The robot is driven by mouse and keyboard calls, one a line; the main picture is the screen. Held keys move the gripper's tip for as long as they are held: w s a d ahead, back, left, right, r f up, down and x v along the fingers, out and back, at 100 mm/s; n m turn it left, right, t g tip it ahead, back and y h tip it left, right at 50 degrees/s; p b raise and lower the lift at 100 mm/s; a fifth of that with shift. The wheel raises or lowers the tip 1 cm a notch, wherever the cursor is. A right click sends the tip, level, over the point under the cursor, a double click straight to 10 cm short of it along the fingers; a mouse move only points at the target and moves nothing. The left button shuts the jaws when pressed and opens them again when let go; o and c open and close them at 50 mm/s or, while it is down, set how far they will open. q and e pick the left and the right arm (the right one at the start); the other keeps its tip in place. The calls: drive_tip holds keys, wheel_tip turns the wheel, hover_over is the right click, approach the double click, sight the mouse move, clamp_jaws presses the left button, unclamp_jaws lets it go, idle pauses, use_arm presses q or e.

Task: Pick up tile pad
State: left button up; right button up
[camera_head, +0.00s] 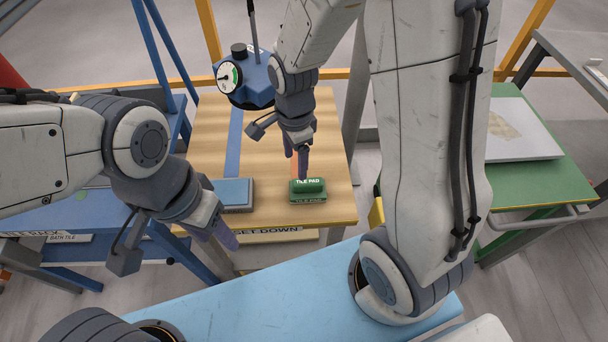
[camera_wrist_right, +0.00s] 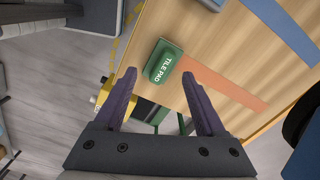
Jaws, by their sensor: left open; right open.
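The tile pad (camera_head: 308,190) is a small green block with white "TILE PAD" lettering. It sits near the front edge of the wooden table (camera_head: 335,150). My right gripper (camera_head: 297,160) is open and empty, just behind the pad in the head view. In the right wrist view, the pad (camera_wrist_right: 163,62) lies ahead of the two purple fingertips (camera_wrist_right: 159,76), in line with the gap between them. No contact shows. My left gripper (camera_head: 226,238) is open and empty at the table's front left, away from the pad.
A blue-topped block (camera_head: 234,193) stands left of the pad. A blue device with a dial (camera_head: 245,78) is at the back of the table. An orange strip (camera_wrist_right: 232,92) lies beside the pad. A green table (camera_head: 535,185) with a pale slab (camera_head: 510,130) is at the right.

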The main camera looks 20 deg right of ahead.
sight(308, 181)
drive_tip(key=d+f+m, duration=0.1)
drive_tip(key=w+d+f+m, duration=0.1)
drive_tip(key=m, duration=0.1)
drive_tip(key=d+f+m, duration=0.1)
drive_tip(key=shift+w+d, duration=0.1)
drive_tip(key=shift+w, duration=0.3)
wheel_tip(308, 181, down, 4)
drive_tip(key=shift+r+m, duration=0.1)
drive_tip(key=shift+m, duration=0.2)
drive_tip(key=shift+s+d+f, duration=0.1)
drive_tip(key=shift+f, duration=1.5)
drive_tip(key=shift+s+d+f, duration=0.1)
drive_tip(key=shift+f, duration=1.5)
clamp_jaws()
